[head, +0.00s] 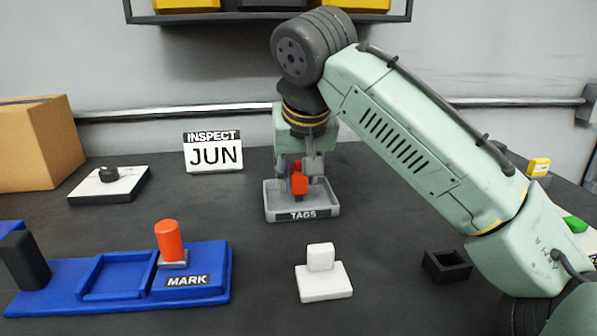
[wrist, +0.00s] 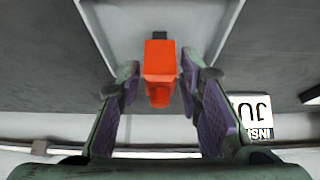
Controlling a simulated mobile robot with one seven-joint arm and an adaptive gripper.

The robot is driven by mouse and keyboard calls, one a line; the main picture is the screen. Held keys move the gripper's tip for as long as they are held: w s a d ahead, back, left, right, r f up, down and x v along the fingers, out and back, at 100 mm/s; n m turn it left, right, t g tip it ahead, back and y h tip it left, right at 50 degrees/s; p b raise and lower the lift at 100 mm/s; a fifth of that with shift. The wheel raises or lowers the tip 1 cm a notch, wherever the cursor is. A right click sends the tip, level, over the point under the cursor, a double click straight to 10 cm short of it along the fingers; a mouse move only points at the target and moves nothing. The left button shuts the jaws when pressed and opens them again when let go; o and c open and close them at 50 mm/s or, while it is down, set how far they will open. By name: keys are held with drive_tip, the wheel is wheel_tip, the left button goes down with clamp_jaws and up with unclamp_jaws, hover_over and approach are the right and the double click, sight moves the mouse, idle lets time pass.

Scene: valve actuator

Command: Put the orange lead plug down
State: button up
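The orange lead plug (head: 299,180) is between the fingertips of my gripper (head: 300,173), over the grey tray marked TAGS (head: 303,214). In the wrist view the plug (wrist: 160,70) is centred, with its small dark end toward the top. The purple-padded fingers of my gripper (wrist: 160,72) close in on its two sides at their tips. The light tray (wrist: 118,22) lies behind the plug there. I cannot tell whether the plug's low end touches the tray floor.
A blue fixture marked MARK (head: 218,275) holds an orange-red cylinder (head: 170,240) at the left. A white block on a base (head: 323,280) stands in front of the tray, and a black open box (head: 446,266) to its right.

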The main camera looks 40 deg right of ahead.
drive_tip(key=shift+o, duration=0.6)
drive_tip(key=shift+r, duration=0.15)
drive_tip(key=p+v, duration=0.7)
drive_tip(key=v, duration=0.5)
